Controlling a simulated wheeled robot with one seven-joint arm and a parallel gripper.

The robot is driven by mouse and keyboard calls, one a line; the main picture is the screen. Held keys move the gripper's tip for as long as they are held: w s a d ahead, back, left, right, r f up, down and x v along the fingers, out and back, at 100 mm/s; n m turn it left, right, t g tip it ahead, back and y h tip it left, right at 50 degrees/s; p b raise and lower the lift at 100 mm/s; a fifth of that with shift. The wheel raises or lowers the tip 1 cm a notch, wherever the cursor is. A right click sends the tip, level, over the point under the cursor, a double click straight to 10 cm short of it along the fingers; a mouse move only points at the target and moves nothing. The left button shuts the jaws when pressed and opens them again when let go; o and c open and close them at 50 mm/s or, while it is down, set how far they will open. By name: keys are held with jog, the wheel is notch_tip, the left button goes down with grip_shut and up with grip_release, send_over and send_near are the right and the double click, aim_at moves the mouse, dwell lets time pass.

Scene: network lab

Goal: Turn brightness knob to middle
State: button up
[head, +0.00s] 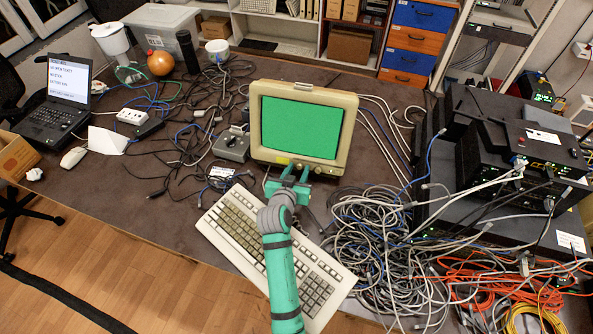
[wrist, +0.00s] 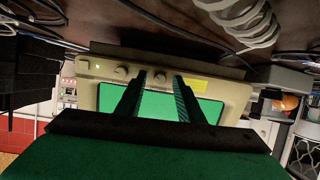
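A beige monitor (head: 305,90) with a lit green screen (head: 300,127) stands on the dark table. In the wrist view the monitor (wrist: 88,98) appears upside down. Its lower bezel carries a left round knob (wrist: 120,72), a middle knob (wrist: 141,77) and a right knob (wrist: 160,77). I cannot read which is brightness or how each is turned. My gripper (head: 294,170) is in front of the monitor's lower edge. In the wrist view my gripper (wrist: 156,78) is open, with the middle and right knobs showing between its fingers. It holds nothing; contact cannot be told.
A beige keyboard (head: 275,255) lies below my arm. A grey cable heap (head: 375,245) is right of it. A small grey box (head: 232,146) sits left of the monitor. Black network equipment (head: 510,160) stands at right. A laptop (head: 60,105) is at far left.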

jog(key=shift+d, duration=0.1)
grip_shut()
jog(key=n, duration=0.5)
jog(key=shift+a+h, duration=0.2)
jog(key=shift+h, duration=0.2)
jog(key=n, duration=0.6)
jog(key=shift+h, duration=0.3)
jog(key=n, duration=0.6)
jog(key=shift+a+f+t, duration=0.1)
jog(key=shift+t, duration=0.3)
jog(key=n, duration=0.6)
jog(key=shift+n+t, duration=0.3)
jog(key=shift+n, duration=0.1)
jog(key=shift+f, duration=0.1)
